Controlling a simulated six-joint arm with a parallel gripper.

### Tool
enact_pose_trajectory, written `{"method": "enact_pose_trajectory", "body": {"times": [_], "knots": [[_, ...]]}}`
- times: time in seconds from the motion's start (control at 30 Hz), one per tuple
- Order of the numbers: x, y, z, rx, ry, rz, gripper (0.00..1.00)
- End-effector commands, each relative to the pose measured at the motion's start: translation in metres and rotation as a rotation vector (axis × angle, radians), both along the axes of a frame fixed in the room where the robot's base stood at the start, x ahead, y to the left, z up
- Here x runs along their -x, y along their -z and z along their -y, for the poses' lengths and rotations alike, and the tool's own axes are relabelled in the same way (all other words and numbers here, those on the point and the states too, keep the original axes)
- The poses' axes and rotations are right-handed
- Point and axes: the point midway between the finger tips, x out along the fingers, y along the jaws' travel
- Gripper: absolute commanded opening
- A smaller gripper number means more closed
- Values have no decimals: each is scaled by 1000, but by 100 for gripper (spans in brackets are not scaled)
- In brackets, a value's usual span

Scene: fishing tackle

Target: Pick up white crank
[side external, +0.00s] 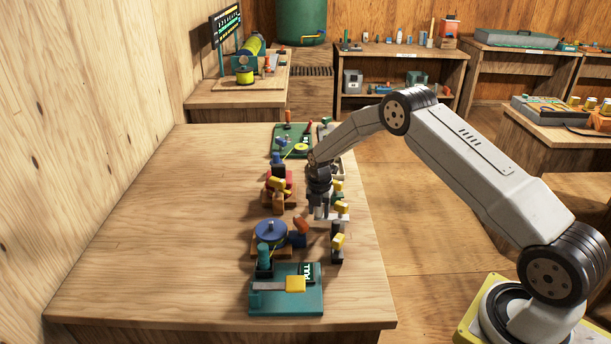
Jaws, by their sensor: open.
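My gripper (318,206) points down over the right part of the wooden table, with its dark fingers open. A small whitish piece (333,214) shows right beside the fingertips and is partly hidden by them. It may be the white crank, but it is too small to tell its shape. I cannot tell whether the fingers touch it or stand around it.
Several yellow-topped pieces (339,241) stand in a column along the right. A red piece (279,180), a blue reel (270,231) and a green board (262,299) with a yellow block lie close by. The table's (150,240) left half is clear.

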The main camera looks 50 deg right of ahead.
Motion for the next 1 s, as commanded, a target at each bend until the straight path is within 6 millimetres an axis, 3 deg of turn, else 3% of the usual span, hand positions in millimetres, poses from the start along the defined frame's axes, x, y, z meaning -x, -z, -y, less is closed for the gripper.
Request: {"method": "enact_pose_trajectory", "body": {"times": [0.37, 0.43, 0.53, 0.57, 1.0], "knots": [[0, 0, 0, 0, 0, 0, 52], [0, 0, 0, 0, 0, 0, 36], [0, 0, 0, 0, 0, 0, 4], [0, 0, 0, 0, 0, 0, 0], [0, -3, 0, 0, 0, 1, 0]]}}
